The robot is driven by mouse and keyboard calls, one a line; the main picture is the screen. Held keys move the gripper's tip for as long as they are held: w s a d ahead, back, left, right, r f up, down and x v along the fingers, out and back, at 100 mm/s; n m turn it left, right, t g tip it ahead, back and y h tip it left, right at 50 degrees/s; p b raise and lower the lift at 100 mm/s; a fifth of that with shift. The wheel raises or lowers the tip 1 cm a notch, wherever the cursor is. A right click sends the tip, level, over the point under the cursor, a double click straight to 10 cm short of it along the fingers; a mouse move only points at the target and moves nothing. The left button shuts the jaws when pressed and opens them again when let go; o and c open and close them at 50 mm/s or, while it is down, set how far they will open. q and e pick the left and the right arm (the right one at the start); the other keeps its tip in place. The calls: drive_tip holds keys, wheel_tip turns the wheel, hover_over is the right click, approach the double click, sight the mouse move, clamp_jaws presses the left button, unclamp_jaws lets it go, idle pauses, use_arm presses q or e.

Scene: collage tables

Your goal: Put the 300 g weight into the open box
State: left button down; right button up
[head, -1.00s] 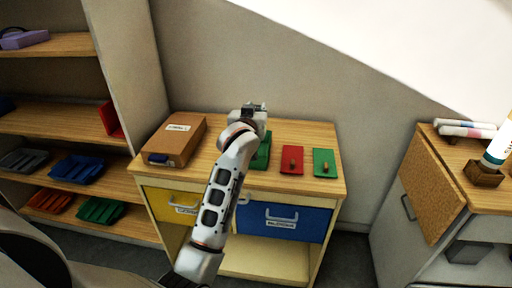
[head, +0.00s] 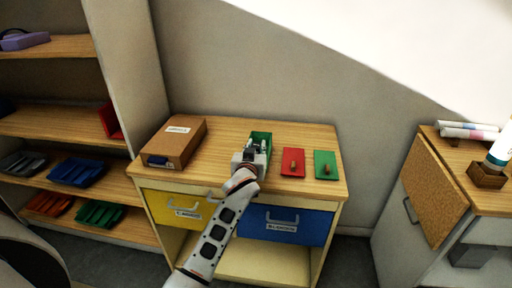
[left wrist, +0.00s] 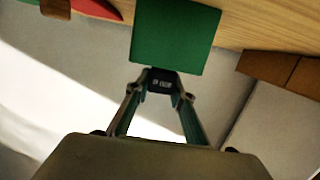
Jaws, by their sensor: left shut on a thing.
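The open box (head: 267,136) is green and stands on the wooden top of the middle cabinet. My left gripper (head: 258,146) is at the box's front end in the head view and covers part of it. In the left wrist view, the left gripper (left wrist: 163,84) is shut on a small dark block, the weight (left wrist: 161,80), with a pale marking too small to read surely. A green face of the box (left wrist: 176,35) lies just beyond the weight. I cannot tell whether they touch. The right gripper is not in view.
A red lid (head: 293,169) and a green lid (head: 325,172), each with a wooden knob, lie right of the box. A brown labelled case (head: 172,145) lies to the left. Below are a yellow drawer (head: 165,207) and a blue drawer (head: 310,228). Bare tabletop separates case and box.

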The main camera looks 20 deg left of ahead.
use_arm(q)
drive_tip(key=shift+f+b, duration=0.3)
drive_tip(key=shift+f, duration=0.1)
drive_tip(key=shift+f, duration=0.15)
drive_tip(key=c, duration=1.8)
unclamp_jaws()
drive_tip(key=shift+o, duration=0.2)
